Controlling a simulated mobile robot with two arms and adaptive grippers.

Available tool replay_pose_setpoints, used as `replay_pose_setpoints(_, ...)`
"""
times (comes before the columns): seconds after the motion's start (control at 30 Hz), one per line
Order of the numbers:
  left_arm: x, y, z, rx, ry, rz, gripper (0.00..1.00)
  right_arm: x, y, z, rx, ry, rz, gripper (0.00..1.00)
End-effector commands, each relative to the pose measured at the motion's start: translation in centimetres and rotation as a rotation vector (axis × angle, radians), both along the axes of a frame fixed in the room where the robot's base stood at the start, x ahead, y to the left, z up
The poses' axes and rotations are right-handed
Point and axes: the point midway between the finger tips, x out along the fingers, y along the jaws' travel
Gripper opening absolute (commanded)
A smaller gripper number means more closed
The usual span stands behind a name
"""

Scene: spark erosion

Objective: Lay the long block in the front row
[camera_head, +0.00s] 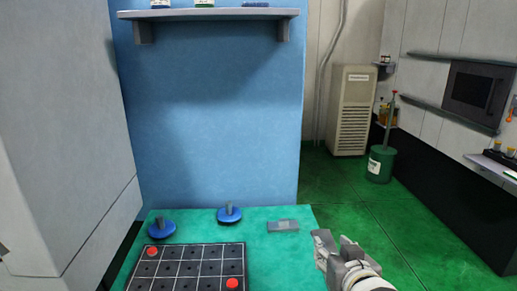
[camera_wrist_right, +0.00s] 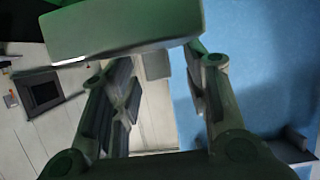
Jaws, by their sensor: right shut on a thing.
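My right gripper (camera_head: 338,252) is low at the right of the table, beside its right edge, to the right of the black gridded board (camera_head: 195,246). In the head view I cannot clearly tell the block from the grey fingers. The board has rows of squares with small dark holes; its near part is cut off by the frame. My left gripper is not in view.
Red discs sit on the board at far left (camera_head: 152,252) and near right (camera_head: 232,283). Two blue-based knobs (camera_head: 161,228) (camera_head: 229,213) and a flat grey piece (camera_head: 283,225) stand behind it on the green table (camera_head: 265,245). A blue wall (camera_head: 210,120) rises behind.

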Motion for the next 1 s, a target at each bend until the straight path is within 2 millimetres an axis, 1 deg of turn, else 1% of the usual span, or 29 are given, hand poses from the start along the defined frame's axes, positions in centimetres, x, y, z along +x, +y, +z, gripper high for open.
replay_pose_setpoints(0.03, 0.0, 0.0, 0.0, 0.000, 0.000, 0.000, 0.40, -0.2, -0.3, 1.9, 0.003, -0.014, -0.004, 0.04)
replay_pose_setpoints(0.1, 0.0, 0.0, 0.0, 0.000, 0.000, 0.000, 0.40, -0.8, -0.7, 3.6, 0.002, -0.013, -0.007, 0.04)
replay_pose_setpoints(0.2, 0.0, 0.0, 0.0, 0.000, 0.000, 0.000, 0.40, -1.5, -1.1, 5.3, 0.001, -0.009, -0.009, 0.04)
replay_pose_setpoints(0.3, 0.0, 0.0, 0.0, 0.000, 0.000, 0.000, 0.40, -2.1, -1.3, 6.2, -0.002, -0.005, -0.011, 0.04)
replay_pose_setpoints(0.4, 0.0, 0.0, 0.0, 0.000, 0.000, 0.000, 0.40, -2.3, -1.4, 6.5, -0.005, -0.003, -0.010, 0.04)
replay_pose_setpoints(1.0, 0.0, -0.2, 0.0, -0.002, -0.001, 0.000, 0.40, -2.1, -1.4, 6.2, -0.002, -0.001, -0.009, 0.04)
